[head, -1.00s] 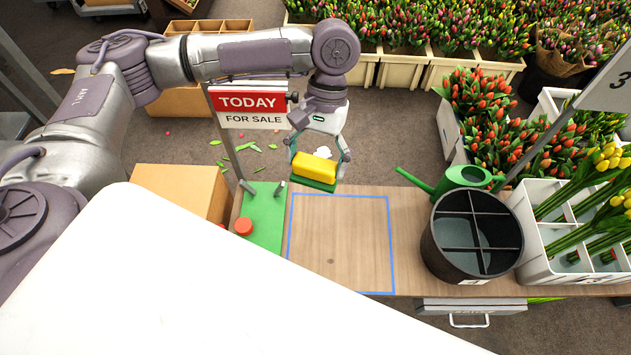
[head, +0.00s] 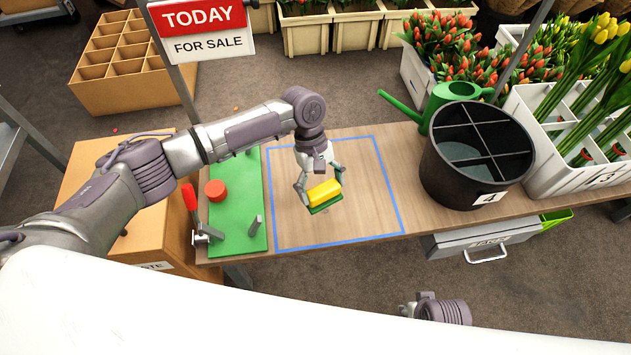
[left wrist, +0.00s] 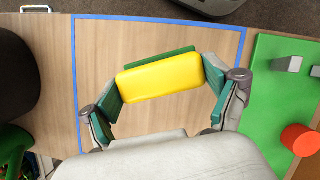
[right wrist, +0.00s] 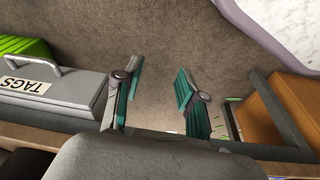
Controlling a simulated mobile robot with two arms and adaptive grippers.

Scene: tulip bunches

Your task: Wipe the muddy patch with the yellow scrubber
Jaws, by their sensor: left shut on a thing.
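The yellow scrubber (head: 323,191) has a yellow block on a green pad. It also shows in the left wrist view (left wrist: 160,78). My left gripper (head: 320,194) is shut on it from both sides, over the blue-outlined square (head: 391,197) on the wooden table. I cannot tell whether the pad touches the wood. I cannot make out a muddy patch; part of the wood is hidden behind the gripper and scrubber. My right gripper (right wrist: 155,92) is open and empty above the floor, in front of the table.
A green board (head: 240,235) with a red knob (head: 216,190) and a red-handled clamp (head: 190,198) lies left of the square. A black divided bucket (head: 445,178), a green watering can (head: 440,100) and a white tulip crate (head: 533,160) stand to the right. A grey drawer (head: 450,244) hangs below.

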